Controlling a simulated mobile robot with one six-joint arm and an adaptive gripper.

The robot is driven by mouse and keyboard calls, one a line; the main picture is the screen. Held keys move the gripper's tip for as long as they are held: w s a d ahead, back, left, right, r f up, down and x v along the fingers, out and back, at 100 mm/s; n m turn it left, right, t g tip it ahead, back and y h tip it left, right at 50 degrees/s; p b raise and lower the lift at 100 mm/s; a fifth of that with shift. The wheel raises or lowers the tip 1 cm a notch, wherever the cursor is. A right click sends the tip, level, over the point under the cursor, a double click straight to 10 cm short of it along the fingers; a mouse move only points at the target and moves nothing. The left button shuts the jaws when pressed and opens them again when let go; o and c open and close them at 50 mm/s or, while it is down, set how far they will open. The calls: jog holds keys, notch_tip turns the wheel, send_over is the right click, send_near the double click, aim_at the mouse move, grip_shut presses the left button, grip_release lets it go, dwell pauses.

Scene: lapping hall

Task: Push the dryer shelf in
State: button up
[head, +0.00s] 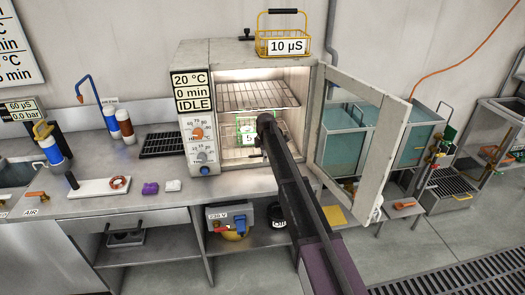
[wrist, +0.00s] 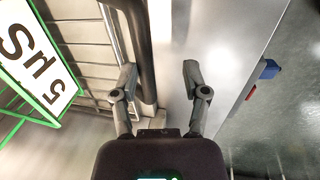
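The dryer (head: 210,55) stands on the bench with its door (head: 365,135) swung open to the right. Inside are an upper wire shelf (head: 257,95) and a lower wire shelf (head: 238,153). A green wire basket (head: 244,114) with a 5 µS sign sits on the lower one. My arm reaches to the dryer's opening and hides part of the lower shelf; my fingers are hidden in the head view. In the wrist view my gripper (wrist: 160,78) is open, with a dark bar (wrist: 138,45) near its left finger. Wire rods (wrist: 85,35) and the green basket (wrist: 22,85) lie to the left. Contact cannot be told.
A yellow basket (head: 283,42) with a 10 µS sign stands on top of the dryer. The open door bounds the space at right.

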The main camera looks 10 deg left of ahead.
jog(key=s+d, duration=0.4)
jog(key=s, duration=1.1)
jog(key=s+d+r+p, duration=0.1)
jog(key=s+r+p, duration=0.2)
jog(key=r+p, duration=1)
jog(key=shift+d+r, duration=0.15)
jog(key=shift+d, duration=0.05)
jog(key=shift+s+d, duration=0.2)
dwell(0.6)
jog(key=shift+w+a+r, duration=0.1)
jog(key=shift+w+a, duration=0.25)
jog(key=shift+w, duration=0.15)
jog(key=shift+f, duration=0.2)
notch_tip(320, 180, down, 13)
jog(key=w+b, duration=0.2)
jog(key=b, duration=1.1)
jog(key=shift+w+a, duration=0.3)
jog(key=shift+a, duration=0.05)
